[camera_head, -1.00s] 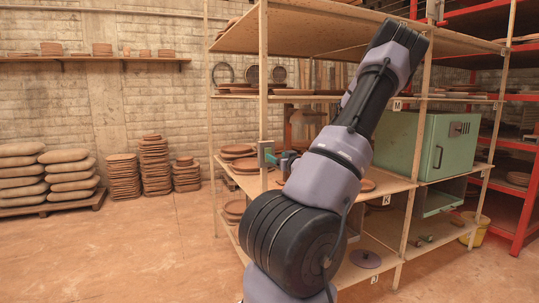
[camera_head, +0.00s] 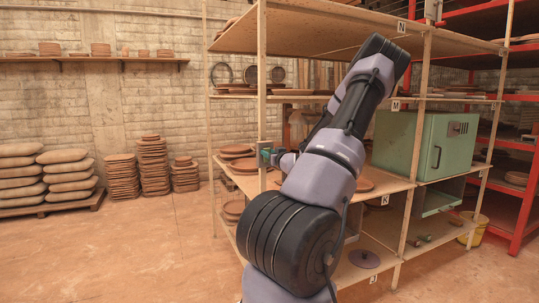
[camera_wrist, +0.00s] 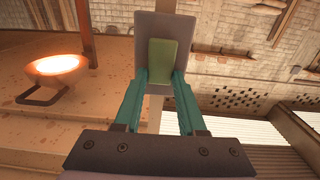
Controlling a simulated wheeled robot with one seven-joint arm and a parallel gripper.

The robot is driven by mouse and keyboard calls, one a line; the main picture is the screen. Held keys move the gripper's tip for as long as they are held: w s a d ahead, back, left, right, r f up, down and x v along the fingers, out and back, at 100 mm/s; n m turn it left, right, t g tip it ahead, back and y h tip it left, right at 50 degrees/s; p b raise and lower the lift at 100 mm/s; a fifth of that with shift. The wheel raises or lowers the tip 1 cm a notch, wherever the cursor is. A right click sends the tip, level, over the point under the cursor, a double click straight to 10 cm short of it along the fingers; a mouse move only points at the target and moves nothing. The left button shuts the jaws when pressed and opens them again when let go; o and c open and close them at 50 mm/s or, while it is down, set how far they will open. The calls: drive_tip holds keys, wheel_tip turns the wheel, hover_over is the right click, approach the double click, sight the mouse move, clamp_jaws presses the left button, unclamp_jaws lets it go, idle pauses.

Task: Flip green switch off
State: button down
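The green switch (camera_wrist: 168,62) is a green rocker on a dark grey plate (camera_wrist: 167,22) in the wrist view. The plate is fixed to a wooden shelf post. In the head view the switch's box (camera_head: 264,146) is small on the front left post, and the rocker's tilt cannot be told. My gripper (camera_wrist: 160,76) has two teal fingers, spread apart with nothing between them. In the head view my gripper (camera_head: 271,155) is beside the post.
The wooden shelf (camera_head: 330,36) holds stacked clay plates (camera_head: 238,152). A green kiln-like box (camera_head: 425,145) stands on its right. A glowing bowl (camera_wrist: 57,66) shows left of the fingers in the wrist view.

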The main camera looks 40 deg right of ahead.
drive_tip(key=shift+s+f+t+h, duration=0.1)
drive_tip(key=shift+f+t+h, duration=0.15)
drive_tip(key=shift+t, duration=0.6)
drive_tip(key=shift+s+f+t+h, duration=0.1)
drive_tip(key=shift+f+t+h, duration=0.1)
drive_tip(key=shift+t, duration=0.65)
drive_tip(key=shift+c, duration=2.4)
unclamp_jaws()
drive_tip(key=shift+s, duration=0.1)
drive_tip(key=v, duration=1)
drive_tip(key=shift+s, duration=0.3)
